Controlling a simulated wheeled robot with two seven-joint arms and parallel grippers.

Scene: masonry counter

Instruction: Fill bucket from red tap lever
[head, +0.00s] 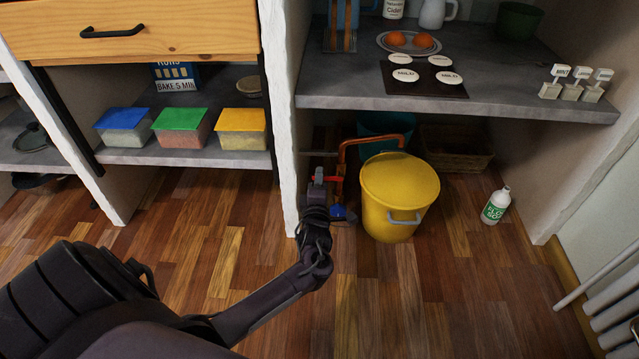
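The yellow bucket (398,185) stands upright on the wooden floor under the counter, with a grey handle on its front. A copper pipe (372,139) arches over from the left to the bucket's rear rim. The red tap lever (328,179) is at the left of the pipe, just left of the bucket. A blue part (339,211) shows lower down beside it. My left gripper (317,190) reaches up to the red lever from below, at or very close to it. Its fingers are too small and dark to judge. I cannot see whether water is flowing. My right gripper is out of view.
A white wall end (283,120) stands close left of my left gripper. The grey counter (490,105) overhangs the bucket. A teal bucket (386,125) and a wicker basket (456,160) sit behind. The front floor is clear.

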